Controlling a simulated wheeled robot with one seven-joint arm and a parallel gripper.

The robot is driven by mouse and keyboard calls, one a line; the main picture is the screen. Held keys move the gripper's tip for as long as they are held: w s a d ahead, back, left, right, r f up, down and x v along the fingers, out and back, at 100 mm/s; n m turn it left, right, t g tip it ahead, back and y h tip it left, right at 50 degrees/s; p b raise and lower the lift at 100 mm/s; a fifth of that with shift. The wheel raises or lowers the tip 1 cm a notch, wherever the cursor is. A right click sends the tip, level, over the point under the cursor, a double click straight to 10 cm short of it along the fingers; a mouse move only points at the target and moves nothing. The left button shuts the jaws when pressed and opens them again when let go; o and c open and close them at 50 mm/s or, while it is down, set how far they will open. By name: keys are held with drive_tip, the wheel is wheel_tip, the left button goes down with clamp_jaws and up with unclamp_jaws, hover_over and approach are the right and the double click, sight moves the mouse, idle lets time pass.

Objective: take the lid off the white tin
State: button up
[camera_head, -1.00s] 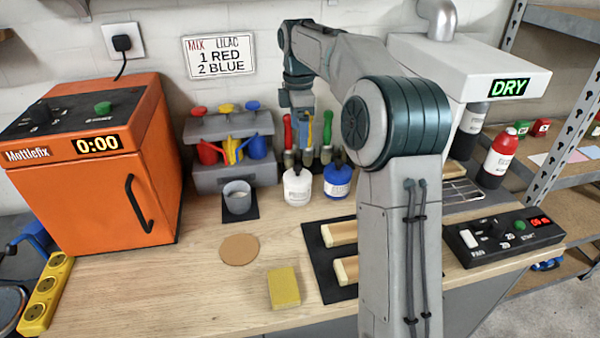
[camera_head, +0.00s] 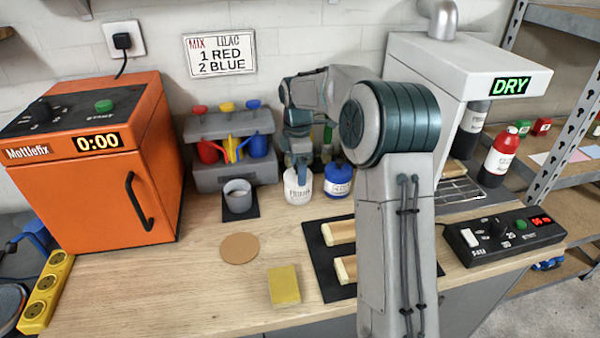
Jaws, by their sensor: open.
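The white tin (camera_head: 298,191) stands upright on the bench in front of the tool rack, just left of the blue tin (camera_head: 338,182). My gripper (camera_head: 301,176) points down at the top of the white tin, with its fingers around or just above the lid. The gripper covers most of the lid, so I cannot tell whether the fingers touch it. The jaws are open.
A grey cup (camera_head: 238,196) stands on a dark mat to the left. The dispenser (camera_head: 230,150) with red, yellow and blue cans is behind it. A cork disc (camera_head: 240,248), a yellow sponge (camera_head: 284,286) and wooden blocks (camera_head: 342,232) lie in front.

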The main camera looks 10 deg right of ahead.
drive_tip(key=shift+s, duration=0.1)
clamp_jaws()
idle(0.3)
